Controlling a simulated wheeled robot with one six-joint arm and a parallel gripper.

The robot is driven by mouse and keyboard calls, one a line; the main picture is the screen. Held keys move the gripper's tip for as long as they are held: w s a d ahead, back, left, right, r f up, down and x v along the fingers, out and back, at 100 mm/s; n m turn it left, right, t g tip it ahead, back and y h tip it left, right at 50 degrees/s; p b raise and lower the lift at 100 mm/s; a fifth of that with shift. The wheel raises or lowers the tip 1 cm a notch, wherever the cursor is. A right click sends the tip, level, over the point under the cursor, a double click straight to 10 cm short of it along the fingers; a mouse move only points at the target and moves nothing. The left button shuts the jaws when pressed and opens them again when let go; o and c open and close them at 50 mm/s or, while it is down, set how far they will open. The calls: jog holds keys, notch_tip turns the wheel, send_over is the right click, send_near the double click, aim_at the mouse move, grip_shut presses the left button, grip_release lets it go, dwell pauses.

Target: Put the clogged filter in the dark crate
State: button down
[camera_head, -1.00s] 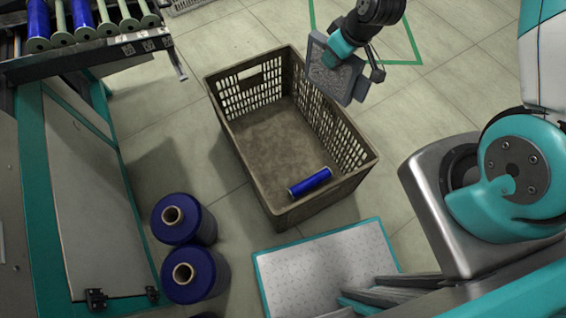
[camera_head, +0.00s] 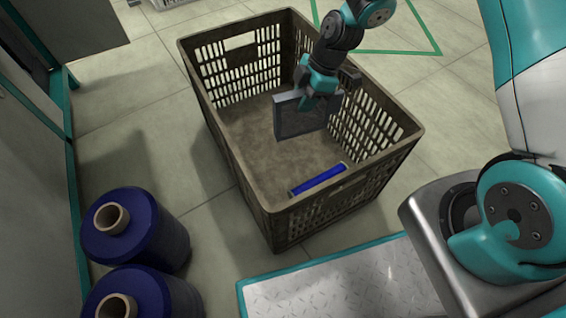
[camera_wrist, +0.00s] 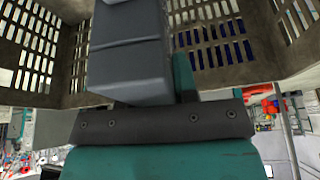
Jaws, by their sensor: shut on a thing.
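The clogged filter (camera_head: 299,116) is a flat dark panel with a grey frame. My gripper (camera_head: 318,90) is shut on its upper edge and holds it upright within the opening of the dark crate (camera_head: 268,205). In the head view the filter appears above the crate floor; whether its lower edge touches is not clear. In the wrist view the grey filter frame (camera_wrist: 130,62) fills the middle, with the slotted crate walls (camera_wrist: 212,45) around it. The fingertips are largely hidden by the filter.
A blue bobbin (camera_head: 318,180) lies on the crate floor at its near side. Two large blue thread cones (camera_head: 150,235) stand left of the crate. A teal-edged metal plate (camera_head: 340,280) is in front. Floor beyond the crate is mostly clear.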

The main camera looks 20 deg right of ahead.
aim_at(300, 116)
jog(key=shift+n+g, duration=0.4)
jog(key=shift+n, duration=0.5)
jog(key=f+b, duration=0.1)
jog(key=f, duration=0.1)
jog(key=f+b, duration=0.2)
jog(key=f, duration=0.1)
jog(key=shift+a+f, duration=0.35)
jog(key=shift+a, duration=0.05)
notch_tip(300, 116, down, 19)
jog(key=b, duration=1.1)
jog(key=shift+f, duration=0.2)
jog(key=c, duration=0.9)
grip_release()
jog(key=shift+r, duration=0.1)
